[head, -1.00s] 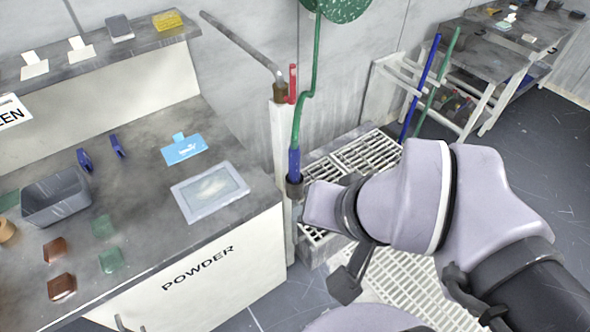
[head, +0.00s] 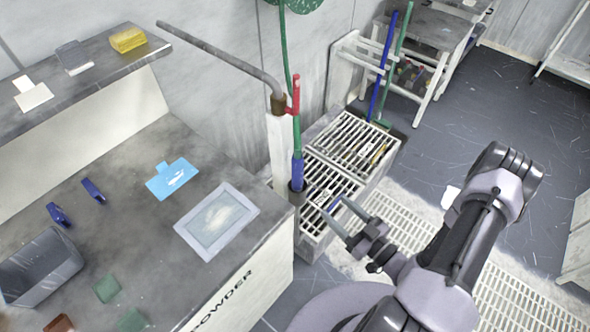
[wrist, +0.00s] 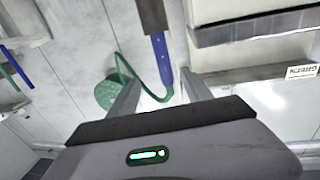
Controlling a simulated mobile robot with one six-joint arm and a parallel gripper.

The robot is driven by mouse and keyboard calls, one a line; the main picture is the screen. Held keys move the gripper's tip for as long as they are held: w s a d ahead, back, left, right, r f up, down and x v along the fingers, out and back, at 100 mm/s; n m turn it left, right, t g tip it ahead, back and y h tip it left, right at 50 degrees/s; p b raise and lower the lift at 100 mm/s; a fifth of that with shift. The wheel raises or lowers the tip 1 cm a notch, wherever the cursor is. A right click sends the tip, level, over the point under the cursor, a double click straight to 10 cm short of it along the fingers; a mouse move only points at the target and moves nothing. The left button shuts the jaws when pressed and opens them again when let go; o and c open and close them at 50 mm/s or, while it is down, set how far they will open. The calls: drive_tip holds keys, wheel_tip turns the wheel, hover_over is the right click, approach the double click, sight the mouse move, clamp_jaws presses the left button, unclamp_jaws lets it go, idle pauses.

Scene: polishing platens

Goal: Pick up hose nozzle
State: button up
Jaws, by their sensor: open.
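The hose nozzle (head: 297,172) is blue and stands upright in a dark holder (head: 297,192) on the pale post beside the powder bench. A green hose (head: 287,60) runs up from it. My gripper (head: 332,205) is open and empty, to the right of the nozzle, with its fingers pointing towards it. In the wrist view the blue nozzle (wrist: 161,62) appears just beyond and between the fingertips (wrist: 162,76), with the dark holder (wrist: 152,16) at the top. I see no contact.
A grey pipe (head: 225,58) and a red lever (head: 296,92) are above the holder. The powder bench (head: 130,215) is on the left, with a framed tray (head: 217,222) near its edge. A slatted grate (head: 332,182) lies behind the post. Blue and green poles (head: 383,65) lean at a rack.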

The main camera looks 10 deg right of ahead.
sight(302, 179)
drive_tip(key=b+x, duration=0.1)
drive_tip(key=x, duration=0.4)
drive_tip(key=b+x, duration=0.2)
drive_tip(key=x, duration=0.4)
drive_tip(key=b+x, duration=0.1)
drive_tip(key=x, duration=0.4)
drive_tip(key=shift+a+f+b, duration=0.3)
drive_tip(key=shift+a+f, duration=0.1)
drive_tip(key=shift+a, duration=0.1)
drive_tip(key=shift+w+r, duration=0.1)
drive_tip(key=shift+w, duration=0.05)
clamp_jaws()
